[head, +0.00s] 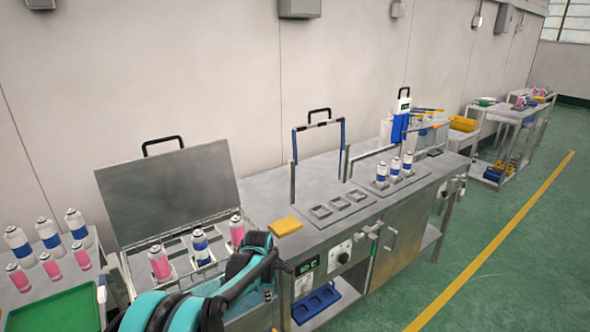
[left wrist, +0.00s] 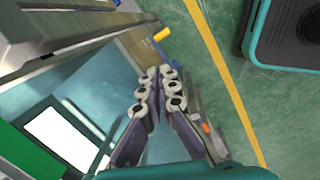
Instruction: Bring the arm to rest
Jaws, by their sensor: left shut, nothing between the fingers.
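My left arm, teal and black, comes in from the bottom left in the head view. My left gripper (head: 284,267) is in front of the bench, near its front edge by the open case. In the left wrist view my left gripper (left wrist: 160,78) is shut with nothing between its fingers, above the green floor beside the bench. The fingers are partly hidden behind the arm in the head view. My right gripper is in neither view.
The metal bench (head: 265,190) bears an open case with spray cans (head: 201,247), a yellow block (head: 285,226) and a rack with more cans (head: 395,168). A green tray (head: 60,312) lies at the bottom left. The green floor (head: 480,255) at the right is clear.

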